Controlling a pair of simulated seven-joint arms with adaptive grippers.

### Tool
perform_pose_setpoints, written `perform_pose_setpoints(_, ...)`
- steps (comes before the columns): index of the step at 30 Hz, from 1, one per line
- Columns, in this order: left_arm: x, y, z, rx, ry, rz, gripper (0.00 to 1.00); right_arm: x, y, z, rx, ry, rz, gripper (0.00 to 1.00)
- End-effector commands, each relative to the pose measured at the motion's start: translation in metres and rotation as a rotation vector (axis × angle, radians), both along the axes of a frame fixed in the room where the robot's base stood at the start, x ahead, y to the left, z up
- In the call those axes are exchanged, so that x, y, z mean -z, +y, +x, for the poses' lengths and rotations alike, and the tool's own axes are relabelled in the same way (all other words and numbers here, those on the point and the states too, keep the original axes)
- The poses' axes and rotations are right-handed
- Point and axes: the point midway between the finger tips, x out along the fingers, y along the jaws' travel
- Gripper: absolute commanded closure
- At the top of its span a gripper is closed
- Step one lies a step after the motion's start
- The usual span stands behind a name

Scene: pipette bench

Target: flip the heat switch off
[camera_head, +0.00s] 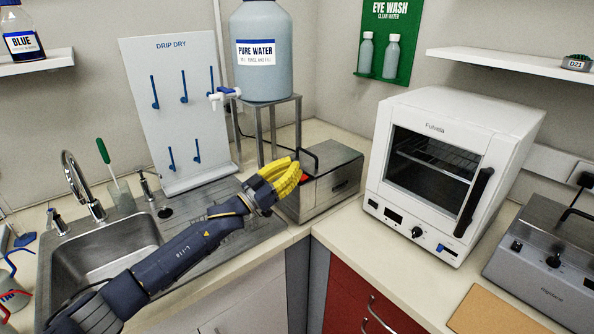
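A steel box (335,190) with a dark lid handle stands on the counter right of the sink. A small red part (304,178), which looks like a switch, shows on its near left side, partly hidden by my fingers. I cannot read a label or tell the switch's position. My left gripper (294,166) has yellow fingers, with their tips close together right beside the red part. It looks shut with nothing between the fingers. I cannot tell whether it touches the switch. My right gripper is not in view.
A steel stand (272,103) with a pure-water tank (262,75) rises behind the box. A white oven (432,170) stands to the right, and a grey appliance (545,262) beyond it. The sink (95,250) lies under my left arm. Counter in front of the oven is clear.

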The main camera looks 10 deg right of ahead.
Motion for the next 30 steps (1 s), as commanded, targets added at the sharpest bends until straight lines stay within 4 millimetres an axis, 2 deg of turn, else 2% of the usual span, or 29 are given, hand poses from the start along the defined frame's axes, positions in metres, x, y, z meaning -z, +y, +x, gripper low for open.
perform_pose_setpoints(3, 0.012, 0.02, -0.009, -0.003, 0.002, 0.001, 1.0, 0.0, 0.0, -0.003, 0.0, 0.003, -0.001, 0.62)
perform_pose_setpoints(12, 0.03, 0.053, -0.028, -0.001, 0.002, 0.0, 1.0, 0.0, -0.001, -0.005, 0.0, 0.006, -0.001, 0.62)
perform_pose_setpoints(19, 0.037, 0.064, -0.033, -0.001, 0.0, 0.001, 1.0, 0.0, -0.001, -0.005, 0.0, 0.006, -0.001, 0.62)
perform_pose_setpoints(30, 0.037, 0.065, -0.034, -0.001, -0.001, 0.0, 1.0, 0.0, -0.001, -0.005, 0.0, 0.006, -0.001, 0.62)
